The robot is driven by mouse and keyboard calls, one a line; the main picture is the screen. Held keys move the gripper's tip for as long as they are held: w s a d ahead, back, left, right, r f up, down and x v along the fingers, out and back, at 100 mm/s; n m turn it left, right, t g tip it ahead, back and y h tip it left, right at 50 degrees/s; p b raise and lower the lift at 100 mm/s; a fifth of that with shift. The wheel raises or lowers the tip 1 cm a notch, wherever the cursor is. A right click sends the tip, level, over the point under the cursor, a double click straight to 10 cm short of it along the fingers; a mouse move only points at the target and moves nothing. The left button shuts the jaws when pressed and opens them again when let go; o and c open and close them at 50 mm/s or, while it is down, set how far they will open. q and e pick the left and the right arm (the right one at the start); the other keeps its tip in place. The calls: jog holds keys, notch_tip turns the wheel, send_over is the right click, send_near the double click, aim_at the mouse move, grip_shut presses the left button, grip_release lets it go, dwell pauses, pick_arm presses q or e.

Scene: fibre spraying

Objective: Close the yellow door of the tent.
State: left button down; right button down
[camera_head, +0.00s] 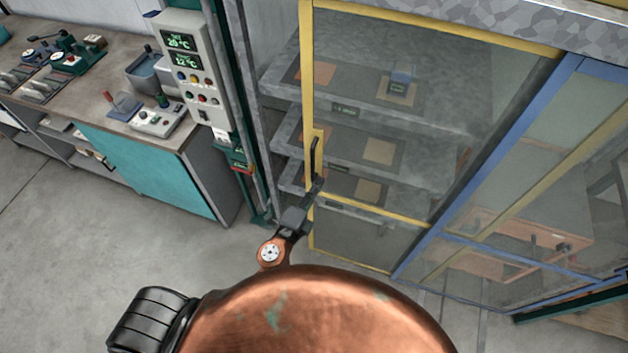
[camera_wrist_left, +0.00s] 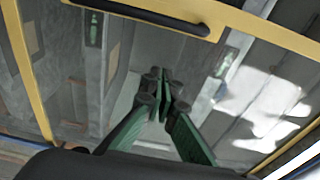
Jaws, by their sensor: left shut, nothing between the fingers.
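The yellow door (camera_head: 307,80) of the tent is a yellow frame with a clear pane and a black bar handle (camera_head: 314,155) on its left edge. Left of that edge, shelves show uncovered as far as the tent's grey post (camera_head: 241,90). My left gripper (camera_head: 318,187) is just below the handle, by the door's left edge. In the left wrist view, its green fingers (camera_wrist_left: 163,88) are together and empty in front of the pane; the handle (camera_wrist_left: 140,15) lies above them. I cannot tell whether they touch the door. My right gripper is out of view.
A blue-framed door (camera_head: 500,160) is to the right of the yellow one. Grey shelves (camera_head: 285,80) hold flat panels inside the tent. A control box (camera_head: 190,65) and a workbench (camera_head: 90,95) stand left. Open floor (camera_head: 130,230) lies in front of the bench.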

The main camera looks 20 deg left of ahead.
pick_arm(q)
jog(key=w, duration=0.2)
jog(key=w+a, duration=0.1)
jog(key=w, duration=0.2)
jog(key=w+p, duration=0.1)
jog(key=w, duration=0.1)
jog(key=shift+w+a, duration=0.15)
jog(key=shift+a, duration=0.75)
jog(key=shift+a, duration=0.1)
